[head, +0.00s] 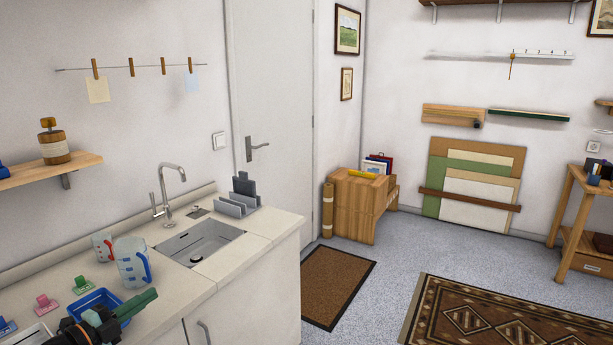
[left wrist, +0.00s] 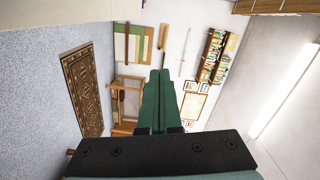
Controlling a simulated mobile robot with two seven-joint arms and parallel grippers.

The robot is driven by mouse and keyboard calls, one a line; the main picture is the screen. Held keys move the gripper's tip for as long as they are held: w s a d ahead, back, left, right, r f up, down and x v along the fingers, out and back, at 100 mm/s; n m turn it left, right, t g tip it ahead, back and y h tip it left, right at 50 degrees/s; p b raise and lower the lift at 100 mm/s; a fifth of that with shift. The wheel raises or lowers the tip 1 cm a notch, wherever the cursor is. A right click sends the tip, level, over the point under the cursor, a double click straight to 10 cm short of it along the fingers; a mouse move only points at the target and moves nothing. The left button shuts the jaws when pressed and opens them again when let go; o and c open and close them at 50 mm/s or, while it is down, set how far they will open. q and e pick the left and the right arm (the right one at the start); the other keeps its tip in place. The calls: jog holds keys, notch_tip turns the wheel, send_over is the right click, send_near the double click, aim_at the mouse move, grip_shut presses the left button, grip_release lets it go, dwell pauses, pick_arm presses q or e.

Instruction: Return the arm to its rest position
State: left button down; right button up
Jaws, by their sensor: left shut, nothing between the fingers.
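My left gripper (head: 137,304) shows at the lower left of the head view, over the counter near the blue tray. Its green fingers are shut together with nothing between them. In the left wrist view the closed fingers (left wrist: 159,100) point away toward the far wall and the rug, which look turned sideways. Most of my left arm is outside the head view. My right gripper is in neither view.
A blue tray (head: 90,304) and a clear measuring jug (head: 131,265) stand close to my left gripper on the counter (head: 215,275). A tall tap (head: 165,190) rises behind the sink (head: 200,243). Open floor (head: 395,265) lies to the right.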

pick_arm(q)
jog(key=s+d+f+n+g+y, duration=0.1)
jog(key=s+d+f+n, duration=0.35)
jog(key=d+f, duration=0.3)
jog(key=s+d+f+n+y, duration=0.1)
jog(key=s+d+f+n, duration=0.3)
jog(key=s+d+f, duration=0.3)
jog(key=s+d+f+n+g+y, duration=0.2)
jog(key=s+f+n, duration=0.3)
jog(key=s, duration=0.6)
jog(key=s+d+f+n+g+y, duration=0.1)
jog(key=s+f+n, duration=0.4)
jog(key=s, duration=0.6)
jog(key=shift+d+f+n+g+y+p, duration=0.4)
jog(key=shift+g+y, duration=0.2)
jog(key=shift+g, duration=0.5)
